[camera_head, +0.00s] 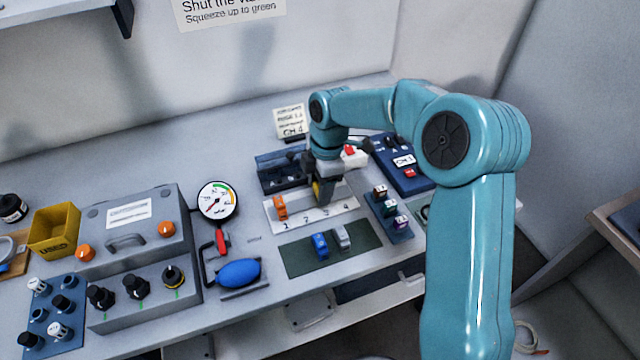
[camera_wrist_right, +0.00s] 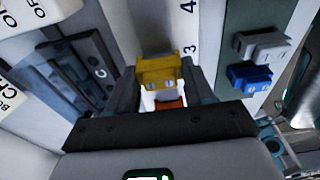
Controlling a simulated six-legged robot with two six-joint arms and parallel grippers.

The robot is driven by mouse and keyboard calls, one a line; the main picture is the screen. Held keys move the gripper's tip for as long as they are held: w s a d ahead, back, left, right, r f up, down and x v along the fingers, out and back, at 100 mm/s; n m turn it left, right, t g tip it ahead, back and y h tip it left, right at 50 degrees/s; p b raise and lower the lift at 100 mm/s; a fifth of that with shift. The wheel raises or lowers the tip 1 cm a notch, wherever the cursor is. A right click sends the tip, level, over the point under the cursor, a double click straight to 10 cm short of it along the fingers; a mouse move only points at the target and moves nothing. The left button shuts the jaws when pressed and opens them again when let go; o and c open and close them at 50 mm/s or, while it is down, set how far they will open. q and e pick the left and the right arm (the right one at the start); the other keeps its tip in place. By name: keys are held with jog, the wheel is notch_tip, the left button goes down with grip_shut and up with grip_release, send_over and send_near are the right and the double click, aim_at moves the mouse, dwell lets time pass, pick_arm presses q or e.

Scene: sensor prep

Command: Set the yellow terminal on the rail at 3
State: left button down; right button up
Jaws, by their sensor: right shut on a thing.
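The yellow terminal (camera_wrist_right: 158,74) is between the fingers of my right gripper (camera_wrist_right: 160,84) in the wrist view, beside the printed 3. In the head view the right gripper (camera_head: 325,190) points down over the white numbered rail strip (camera_head: 300,218), behind the printed 2 and 3. Only a little of the yellow terminal (camera_head: 317,188) shows there. I cannot tell whether it touches the rail. An orange terminal (camera_head: 280,207) stands at 1; part of it shows below the yellow one in the wrist view (camera_wrist_right: 170,103). My left gripper is out of view.
A dark green mat (camera_head: 300,262) in front of the strip holds a blue terminal (camera_head: 320,245) and a grey terminal (camera_head: 341,236). A dark blue rack (camera_head: 402,238) with several small parts stands to the right. A dark tray (camera_head: 270,170) lies behind the strip. A gauge (camera_head: 217,201) stands left.

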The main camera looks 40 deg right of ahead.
jog(key=shift+f, duration=0.15)
dwell(0.5)
jog(key=o, duration=1)
jog(key=shift+r+p, duration=2.85)
jog(key=shift+r, duration=0.7)
